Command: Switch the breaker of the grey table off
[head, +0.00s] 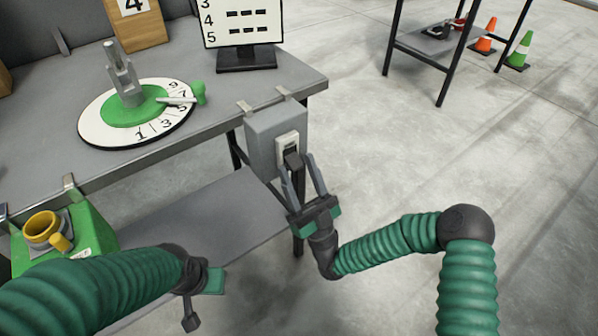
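The grey table (60,95) fills the upper left. The breaker is a grey box (268,139) clamped to the table's right front corner. Its front has a pale plate (287,143) with a dark lever (292,160) that slopes outward and down. My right gripper (298,172) is just below and in front of the breaker, its fingers spread apart on either side of the lever's lower end. I cannot tell whether a finger touches the lever. My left gripper (200,303) is low at the front, partly behind its own wrist, and its fingers are not clear.
A round numbered dial (95,132) with a green centre and pointer lies on the table. A display (245,58) stands behind it. A green box (88,232) with a yellow ring hangs at the front left. Two cones (519,50) and a rack stand far right; the right floor is clear.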

